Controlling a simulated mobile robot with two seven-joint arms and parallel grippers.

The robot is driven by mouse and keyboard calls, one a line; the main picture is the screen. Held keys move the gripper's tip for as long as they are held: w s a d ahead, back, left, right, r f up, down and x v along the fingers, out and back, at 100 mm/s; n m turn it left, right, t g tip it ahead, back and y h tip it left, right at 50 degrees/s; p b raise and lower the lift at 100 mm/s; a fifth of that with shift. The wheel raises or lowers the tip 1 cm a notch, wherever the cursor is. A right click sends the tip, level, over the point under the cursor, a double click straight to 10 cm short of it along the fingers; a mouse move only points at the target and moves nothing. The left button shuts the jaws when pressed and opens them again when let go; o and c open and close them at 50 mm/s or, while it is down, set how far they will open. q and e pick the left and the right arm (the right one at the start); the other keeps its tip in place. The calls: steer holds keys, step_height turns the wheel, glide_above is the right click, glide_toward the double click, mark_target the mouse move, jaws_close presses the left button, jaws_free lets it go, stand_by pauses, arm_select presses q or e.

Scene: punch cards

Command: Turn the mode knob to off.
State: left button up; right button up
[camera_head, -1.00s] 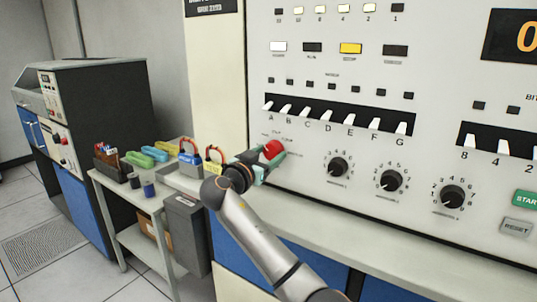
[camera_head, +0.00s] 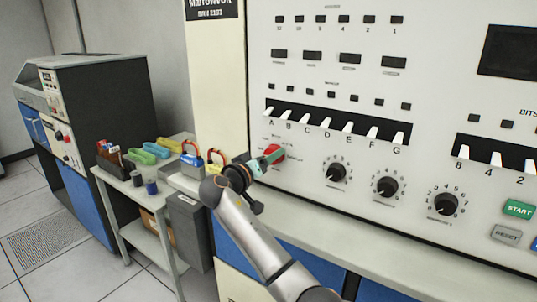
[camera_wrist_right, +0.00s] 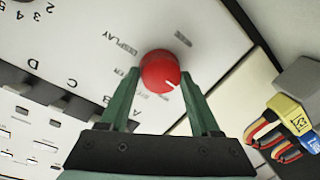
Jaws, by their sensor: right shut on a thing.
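The red mode knob (camera_head: 278,152) sits on the light console panel, below the left end of the lettered switch row. My right gripper (camera_head: 272,157) reaches it from the lower left and is shut on it. In the right wrist view the red knob (camera_wrist_right: 158,68) sits between the green fingertips of the right gripper (camera_wrist_right: 160,74). A white pointer line shows on the knob's edge, toward the lower right of that view. The left gripper is not in view.
Three black numbered knobs (camera_head: 387,186) stand to the right, with white lever switches (camera_head: 325,123) above. The console ledge (camera_head: 330,212) runs below. A small table (camera_head: 128,189) with bins and padlocks stands at the left, close to my right arm. The display (camera_head: 510,50) is dark.

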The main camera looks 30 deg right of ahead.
steer(key=shift+f+n, duration=0.1)
steer(key=shift+n, duration=0.2)
steer(key=o, duration=1.4)
steer(key=shift+a, duration=0.1)
steer(key=b+v, duration=0.2)
steer(key=v, duration=1)
steer(key=shift+s+a+r, duration=0.15)
steer(key=shift+r, duration=0.05)
